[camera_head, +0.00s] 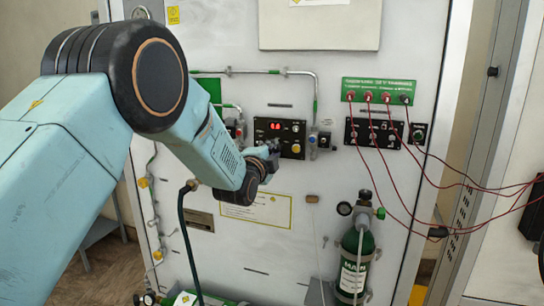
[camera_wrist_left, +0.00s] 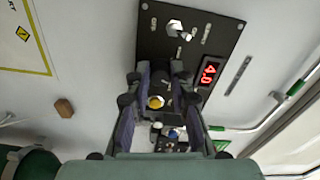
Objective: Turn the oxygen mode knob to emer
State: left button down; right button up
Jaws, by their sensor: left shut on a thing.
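The black control panel (camera_head: 291,127) with a red lit display (camera_head: 275,126) is on the white trainer wall. It also fills the top of the left wrist view (camera_wrist_left: 150,25), where the display (camera_wrist_left: 207,74) reads 4.0. My left gripper (camera_head: 272,149) reaches its lower middle part. In the left wrist view the fingertips (camera_wrist_left: 161,72) are closed in on a knob, which they mostly hide. Its pointer and the emer marking cannot be read. My right gripper is out of view.
A second black panel (camera_head: 374,133) with red cables hangs to the right under a green sign (camera_head: 379,91). A green oxygen cylinder (camera_head: 356,262) stands at the lower right. Pipes (camera_head: 270,72) run above the control panel. A yellow-edged label (camera_head: 262,209) is below it.

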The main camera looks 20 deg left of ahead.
pick_arm(q)
jog(key=m, duration=0.2)
jog(key=m+b, duration=0.1)
jog(key=m, duration=0.1)
jog(key=shift+s+d+f, duration=0.1)
jog(key=shift+f, duration=0.15)
jog(key=shift+m, duration=1)
jog(key=shift+f, duration=0.15)
jog(key=c, duration=1.6)
grip_release()
jog(key=o, duration=0.4)
jog(key=shift+s+d+r, duration=0.15)
jog(key=shift+r, duration=0.2)
jog(key=shift+a, duration=0.2)
